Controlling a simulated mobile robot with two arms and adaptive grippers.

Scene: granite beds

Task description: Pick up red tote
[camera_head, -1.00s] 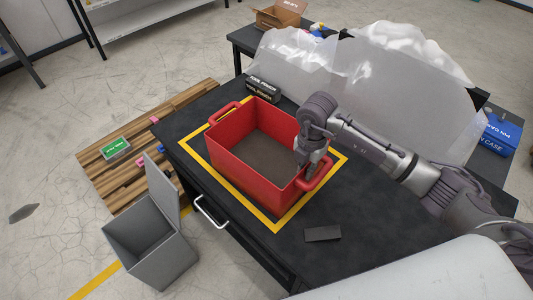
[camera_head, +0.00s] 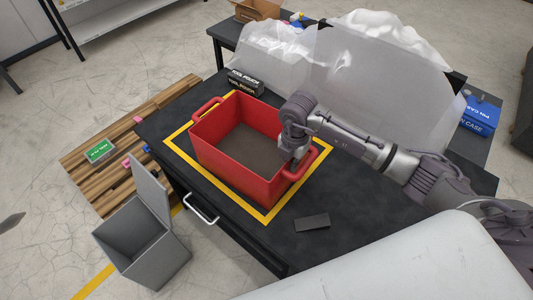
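The red tote (camera_head: 232,172) is an open, empty-looking box with a dark floor and a handle at each end. It sits on the black table inside a yellow taped outline (camera_head: 268,219). My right gripper (camera_head: 291,166) points down at the tote's right end, beside the near-right handle (camera_head: 302,164). Its fingers are small and partly hidden against the tote wall, so I cannot tell whether they are closed on the handle. The far-left handle (camera_head: 207,106) is free.
A dark flat block (camera_head: 312,222) lies on the table in front of the tote. A black box (camera_head: 245,82) stands behind it. Clear plastic-wrapped goods (camera_head: 375,85) rise behind my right arm. A grey open bin (camera_head: 140,236) and wooden pallet (camera_head: 88,172) stand left of the table.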

